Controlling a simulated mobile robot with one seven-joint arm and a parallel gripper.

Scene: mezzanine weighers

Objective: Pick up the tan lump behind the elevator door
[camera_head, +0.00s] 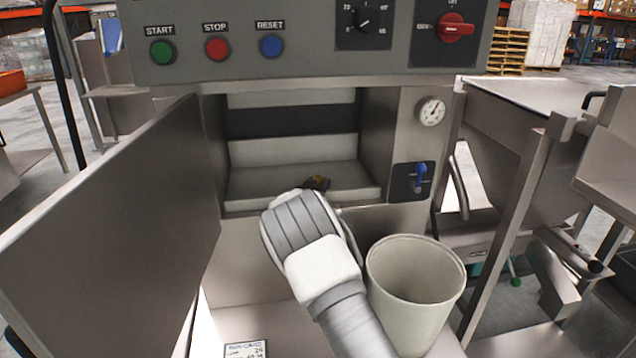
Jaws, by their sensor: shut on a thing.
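The metal door (120,235) of the machine's compartment stands wide open to the left. The open compartment has a pale floor (250,184) and a dark band across its back. A small tan and dark lump (319,182) shows at the front of the compartment, just above my wrist. My arm reaches up from the bottom of the picture to the opening. My gripper (314,186) is mostly hidden behind my wrist, at the lump, and is shut on it. The fingertips and most of the lump cannot be made out.
A pale open bin (414,285) stands to the right of my arm, below the compartment. A panel with buttons and a red knob (451,28) is above the opening. A gauge (432,111) and blue lever (420,178) are at its right. A printed card (245,349) lies low in front.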

